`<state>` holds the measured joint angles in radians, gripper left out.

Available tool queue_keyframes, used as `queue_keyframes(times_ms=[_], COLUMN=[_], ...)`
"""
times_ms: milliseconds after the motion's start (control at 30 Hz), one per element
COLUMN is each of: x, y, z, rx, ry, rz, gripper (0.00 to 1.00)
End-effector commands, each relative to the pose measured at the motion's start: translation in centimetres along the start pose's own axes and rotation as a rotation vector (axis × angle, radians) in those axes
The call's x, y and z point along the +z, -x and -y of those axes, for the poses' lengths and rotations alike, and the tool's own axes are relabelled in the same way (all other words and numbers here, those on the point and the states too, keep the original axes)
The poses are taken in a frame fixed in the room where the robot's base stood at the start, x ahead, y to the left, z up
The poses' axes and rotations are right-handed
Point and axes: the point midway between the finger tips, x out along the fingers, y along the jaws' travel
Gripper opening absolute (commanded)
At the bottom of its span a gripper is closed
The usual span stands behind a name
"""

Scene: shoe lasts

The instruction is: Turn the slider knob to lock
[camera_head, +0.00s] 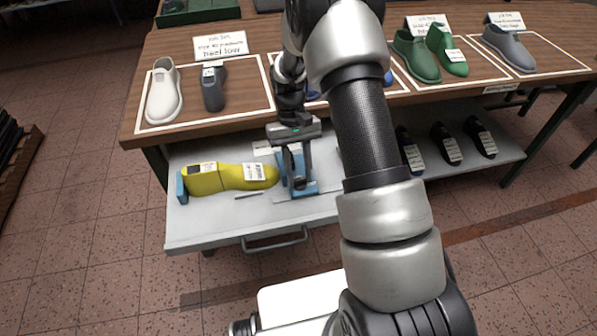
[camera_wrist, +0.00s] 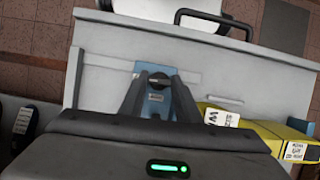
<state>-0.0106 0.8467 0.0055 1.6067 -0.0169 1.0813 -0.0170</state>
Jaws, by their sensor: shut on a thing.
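My gripper (camera_head: 294,172) points down over the pulled-out drawer and is shut on a small dark knob on the blue slider (camera_head: 299,187). In the wrist view the two fingers (camera_wrist: 158,82) close together at the knob, with the blue slider plate (camera_wrist: 153,104) showing between them. The knob itself is mostly hidden by the fingertips, so its turn angle cannot be told. A yellow shoe last (camera_head: 228,178) with white labels lies left of the slider in the drawer. A blue end block (camera_head: 181,188) stands at its far left end.
The drawer (camera_head: 210,222) has a front handle (camera_head: 275,240). Above is a wooden table (camera_head: 240,60) with white and dark lasts at left, and green and grey shoes at right. Several black lasts (camera_head: 446,146) lie on the lower shelf at right.

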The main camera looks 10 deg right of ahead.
Motion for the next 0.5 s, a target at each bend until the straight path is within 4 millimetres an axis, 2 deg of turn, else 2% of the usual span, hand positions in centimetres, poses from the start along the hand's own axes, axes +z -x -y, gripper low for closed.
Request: queue_keyframes(times_ms=[500], x=[-0.04], y=[0.06], z=[-0.08], rx=[-0.023], ry=[-0.056], rz=[-0.002], gripper=[0.07])
